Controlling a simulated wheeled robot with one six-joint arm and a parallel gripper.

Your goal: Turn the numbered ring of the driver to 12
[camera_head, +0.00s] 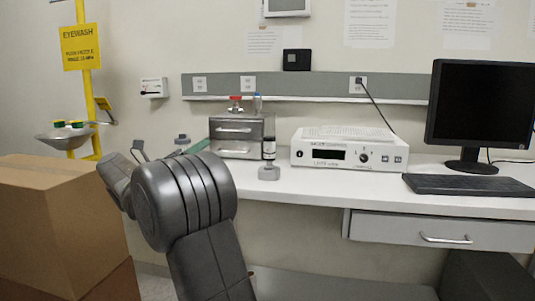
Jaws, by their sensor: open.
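A small upright device with a black upper part and a pale band (269,151) stands in a grey round base on the white bench. It looks like the driver, but its numbered ring is too small to read, so its setting cannot be told. My dark grey arm (185,200) fills the lower left foreground, left of the device and apart from it. My gripper cannot be made out; the arm's bulky links hide that area. Small grey parts show behind the arm's left end, but I cannot tell what they are.
A white instrument (346,149) with a display and knob stands right of the device. A metal drawer box (241,135) stands behind left. A monitor (481,104) and keyboard (468,186) occupy the bench's right. Cardboard boxes (62,220) stand at left. Bench front (310,182) is clear.

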